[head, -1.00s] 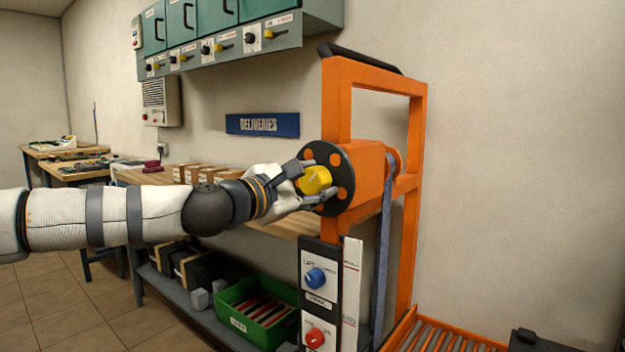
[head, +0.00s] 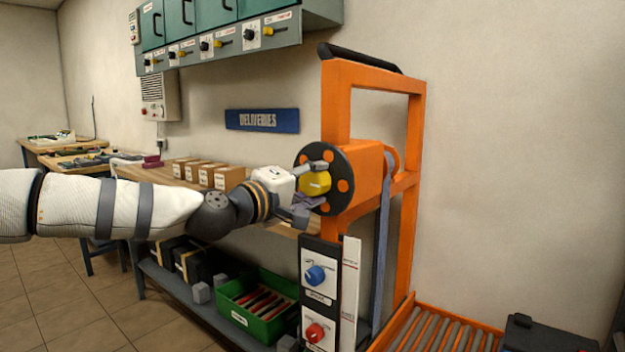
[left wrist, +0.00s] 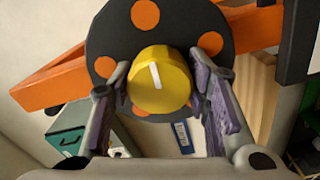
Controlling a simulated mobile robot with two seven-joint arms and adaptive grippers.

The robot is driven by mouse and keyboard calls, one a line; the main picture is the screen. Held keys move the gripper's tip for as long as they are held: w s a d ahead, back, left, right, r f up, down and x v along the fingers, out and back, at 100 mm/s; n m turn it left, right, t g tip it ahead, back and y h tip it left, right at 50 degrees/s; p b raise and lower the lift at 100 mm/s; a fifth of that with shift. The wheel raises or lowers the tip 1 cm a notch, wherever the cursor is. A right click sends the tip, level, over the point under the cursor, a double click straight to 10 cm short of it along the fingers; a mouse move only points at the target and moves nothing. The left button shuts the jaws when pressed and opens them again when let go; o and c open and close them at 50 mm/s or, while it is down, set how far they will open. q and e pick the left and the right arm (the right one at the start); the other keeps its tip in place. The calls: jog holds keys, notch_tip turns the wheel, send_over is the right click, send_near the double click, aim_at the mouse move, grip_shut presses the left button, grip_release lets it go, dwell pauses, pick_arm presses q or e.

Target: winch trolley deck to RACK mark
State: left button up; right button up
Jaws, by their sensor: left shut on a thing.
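The orange winch trolley (head: 415,140) stands at the right against the wall. Its winch has a black disc with orange spots (head: 343,163) and a yellow knob (head: 318,184) at the centre. My left gripper (head: 315,188) is shut on the yellow knob, one finger above and one below in the head view. In the left wrist view the knob (left wrist: 158,82) with a white line sits between the fingers. A blue strap (head: 384,240) runs down from the winch. The orange roller deck (head: 440,330) shows at the bottom. The RACK mark cannot be made out. My right gripper is not in view.
A panel (head: 318,262) with a blue knob (head: 316,275) and a red knob (head: 315,332) is below the winch. A bench with cardboard boxes (head: 205,174) and a green crate (head: 245,320) below is behind my arm. A black case (head: 540,335) is at lower right.

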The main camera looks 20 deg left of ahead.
pick_arm(q)
jog(key=m+p, duration=0.1)
jog(key=m, duration=0.4)
jog(key=shift+r+m, duration=0.15)
jog(key=shift+m, duration=0.15)
jog(key=m+p, duration=0.2)
jog(key=m, duration=0.2)
jog(key=shift+r+m, duration=0.1)
jog(key=shift+m, duration=0.2)
jog(key=m+p, duration=0.2)
jog(key=m, duration=0.4)
jog(key=m+p, duration=0.1)
jog(key=m, duration=0.1)
jog(key=shift+m, duration=0.3)
jog(key=shift+a+m+p, duration=0.1)
jog(key=shift+m+p, duration=0.25)
jog(key=shift+m, duration=0.65)
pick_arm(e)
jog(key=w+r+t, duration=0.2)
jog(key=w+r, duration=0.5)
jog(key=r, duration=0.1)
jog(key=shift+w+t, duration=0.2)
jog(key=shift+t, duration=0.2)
pick_arm(q)
jog(key=shift+f, duration=0.25)
jog(key=o, duration=1.2)
jog(key=shift+c, duration=0.2)
